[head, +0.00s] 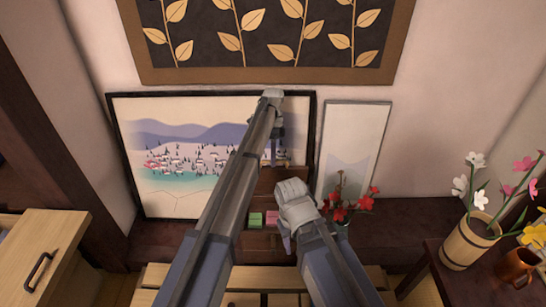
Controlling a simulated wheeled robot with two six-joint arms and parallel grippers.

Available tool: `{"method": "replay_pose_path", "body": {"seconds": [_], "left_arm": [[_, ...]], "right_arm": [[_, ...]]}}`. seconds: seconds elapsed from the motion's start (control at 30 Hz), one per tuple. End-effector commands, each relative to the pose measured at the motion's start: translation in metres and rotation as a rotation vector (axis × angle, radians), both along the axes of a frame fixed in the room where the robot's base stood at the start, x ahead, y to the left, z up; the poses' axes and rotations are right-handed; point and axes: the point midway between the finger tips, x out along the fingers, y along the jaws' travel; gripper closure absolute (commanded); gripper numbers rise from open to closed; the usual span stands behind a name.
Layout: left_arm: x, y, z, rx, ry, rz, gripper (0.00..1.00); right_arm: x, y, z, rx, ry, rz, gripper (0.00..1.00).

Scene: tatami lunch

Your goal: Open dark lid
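A dark brown wooden box (259,241) stands on the dark ledge at the back, partly hidden by my arms. A dark brown panel, seemingly its lid (265,184), stands raised behind the opening. A green block (255,220) and a pink block (271,219) show in front of it. My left gripper (275,157) points down at the panel's upper edge; whether it touches is unclear. My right gripper (286,242) points down at the box's right side. Its fingers are small and partly hidden, so their opening does not show.
A vase of red flowers (340,209) stands close right of my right gripper. Framed pictures (170,190) lean on the wall behind. A wooden drawer unit (60,235) is at the left. A side table (440,275) holds a flower bucket (466,240) and a brown mug (516,268).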

Motion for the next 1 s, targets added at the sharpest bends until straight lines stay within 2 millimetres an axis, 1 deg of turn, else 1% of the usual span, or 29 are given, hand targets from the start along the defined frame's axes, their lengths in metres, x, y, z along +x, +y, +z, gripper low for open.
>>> {"method": "replay_pose_path", "body": {"seconds": [0.27,0.43,0.57,0.9,1.0], "left_arm": [[0.000,-0.001,0.001,0.000,-0.001,-0.001,0.55],[0.003,-0.001,0.009,0.000,0.000,-0.001,0.55],[0.007,-0.001,0.021,0.000,0.000,0.000,0.55],[0.023,0.000,0.065,0.000,0.000,0.000,0.55],[0.026,0.000,0.072,0.000,0.000,0.000,0.55]], "right_arm": [[0.000,0.000,0.001,0.000,0.000,0.000,0.50],[0.000,0.000,0.009,0.001,0.000,0.000,0.50],[0.000,0.001,0.021,0.003,0.001,-0.001,0.50],[-0.001,0.001,0.065,0.007,0.002,-0.002,0.50],[-0.001,0.001,0.072,0.007,0.002,-0.002,0.50]]}}
